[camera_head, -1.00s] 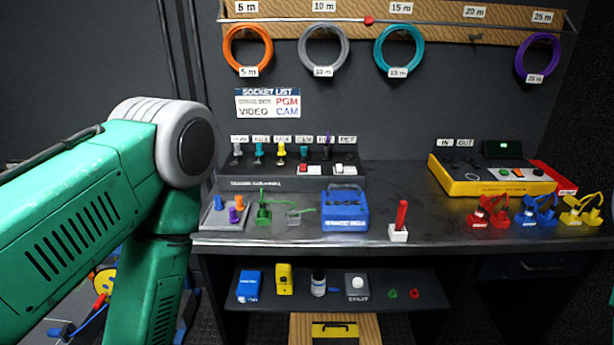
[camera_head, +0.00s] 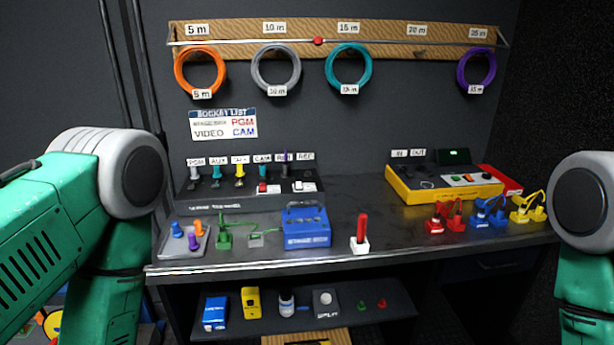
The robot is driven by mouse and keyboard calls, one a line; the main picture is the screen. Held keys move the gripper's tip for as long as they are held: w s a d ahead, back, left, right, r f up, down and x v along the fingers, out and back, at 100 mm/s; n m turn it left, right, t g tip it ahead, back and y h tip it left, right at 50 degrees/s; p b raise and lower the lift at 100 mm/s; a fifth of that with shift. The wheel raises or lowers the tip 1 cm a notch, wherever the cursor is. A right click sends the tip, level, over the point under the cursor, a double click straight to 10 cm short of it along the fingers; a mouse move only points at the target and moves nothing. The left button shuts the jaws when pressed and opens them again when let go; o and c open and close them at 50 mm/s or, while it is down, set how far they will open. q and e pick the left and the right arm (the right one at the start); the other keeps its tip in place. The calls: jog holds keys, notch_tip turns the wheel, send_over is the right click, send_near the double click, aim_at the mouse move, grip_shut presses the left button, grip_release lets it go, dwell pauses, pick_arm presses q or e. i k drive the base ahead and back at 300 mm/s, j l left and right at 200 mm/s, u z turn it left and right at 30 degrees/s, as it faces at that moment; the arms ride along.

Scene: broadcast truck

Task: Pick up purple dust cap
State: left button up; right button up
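The purple dust cap (camera_head: 194,242) stands on a small grey tray (camera_head: 172,252) at the left end of the bench top. A blue cap (camera_head: 177,230) and an orange cap (camera_head: 199,228) stand on the same tray, just behind it. My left arm comes in from the left edge and bends down in front of the bench's left side; its gripper is out of frame. My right arm shows at the right edge, also bent down, with its gripper out of frame. Nothing covers the purple cap.
Right of the tray are a green connector piece (camera_head: 224,238), a blue box (camera_head: 306,228) and a red stick in a white base (camera_head: 361,235). A panel of sockets (camera_head: 250,201) stands behind. The bench's front edge (camera_head: 300,262) overhangs a lower shelf with small items.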

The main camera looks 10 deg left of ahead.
aim_at(193, 244)
jog(key=z, duration=0.2)
jog(key=j+z, duration=0.4)
jog(key=j, duration=0.25)
jog(key=j+z, duration=0.45)
jog(key=j, duration=0.25)
